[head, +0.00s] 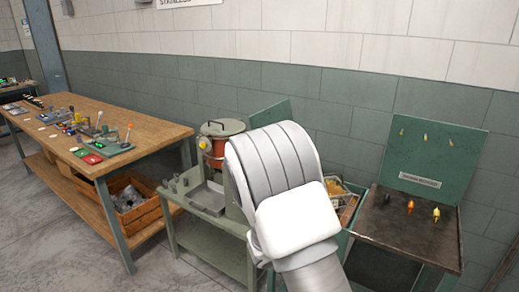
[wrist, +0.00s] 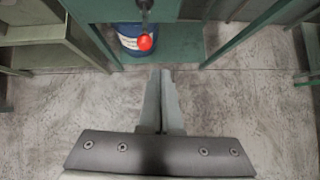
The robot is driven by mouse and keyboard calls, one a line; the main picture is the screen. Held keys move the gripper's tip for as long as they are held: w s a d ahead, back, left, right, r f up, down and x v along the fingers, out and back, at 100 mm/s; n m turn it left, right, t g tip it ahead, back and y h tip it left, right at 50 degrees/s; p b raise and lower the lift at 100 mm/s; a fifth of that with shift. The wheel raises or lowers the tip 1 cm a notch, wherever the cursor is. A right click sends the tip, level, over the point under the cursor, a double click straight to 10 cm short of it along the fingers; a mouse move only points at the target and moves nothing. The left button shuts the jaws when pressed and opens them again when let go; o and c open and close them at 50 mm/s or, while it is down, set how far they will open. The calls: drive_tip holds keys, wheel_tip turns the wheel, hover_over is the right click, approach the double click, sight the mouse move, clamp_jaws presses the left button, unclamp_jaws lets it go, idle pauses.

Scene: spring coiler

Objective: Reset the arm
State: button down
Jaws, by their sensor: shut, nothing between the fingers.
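My white and grey arm (head: 290,190) stands raised and bent in the middle of the head view and covers part of the benches behind it. My gripper is not visible in the head view. In the wrist view my gripper (wrist: 163,75) points down over bare concrete floor, with its two grey fingers together and nothing between them. A red ball knob (wrist: 145,42) on a dark rod shows just beyond the fingertips, apart from them in the picture. A blue drum (wrist: 130,45) is behind the knob.
A wooden workbench (head: 150,125) with several small tools stands at the left, a wooden crate (head: 150,218) below it. A green stand (head: 215,240) holds a red-brown pot (head: 213,155). A dark-topped green cabinet (head: 385,225) with its lid raised is at the right. Green frames flank the gripper.

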drive_tip(key=s+d+r+m, duration=0.2)
drive_tip(key=s+r+m, duration=0.25)
drive_tip(key=r, duration=0.25)
drive_tip(key=s+d+r+m+g, duration=0.1)
drive_tip(key=s+d+r+m, duration=0.2)
drive_tip(key=r+m, duration=0.3)
drive_tip(key=s+d+r+m, duration=0.2)
drive_tip(key=s+r+m, duration=0.1)
drive_tip(key=r+m, duration=0.35)
drive_tip(key=s+a+r+m+y, duration=0.2)
drive_tip(key=s+r+m, duration=0.2)
drive_tip(key=s, duration=0.4)
drive_tip(key=s+a+r+m+y, duration=0.2)
drive_tip(key=s+r+m+y, duration=0.1)
drive_tip(key=s+m, duration=0.4)
drive_tip(key=shift+s+a+r+t, duration=0.3)
drive_tip(key=shift+s+r, duration=0.4)
drive_tip(key=shift+r, duration=0.15)
